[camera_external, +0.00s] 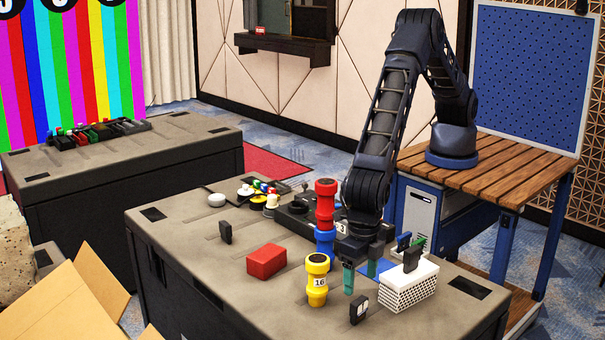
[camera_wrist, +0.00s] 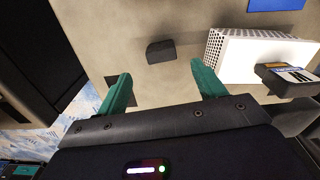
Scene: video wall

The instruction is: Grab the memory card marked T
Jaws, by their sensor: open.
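My gripper (camera_external: 360,276) is open and points down over the table, with its teal fingers apart and nothing between them. In the wrist view, my gripper (camera_wrist: 160,76) faces a small dark block (camera_wrist: 160,51), which stands just beyond the gap and touches neither finger. In the outside view, a small black card (camera_external: 359,310) with a pale patch stands in front of my gripper, near the front edge; it may be the same block. One card (camera_wrist: 287,79) shows a pale label there. I cannot read a T on any.
The white rack (camera_external: 408,285) stands close on the right of my gripper. A yellow piece (camera_external: 317,282) marked 16 and a red and blue stack (camera_external: 325,215) stand to its left. The front table (camera_external: 215,305) has free room.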

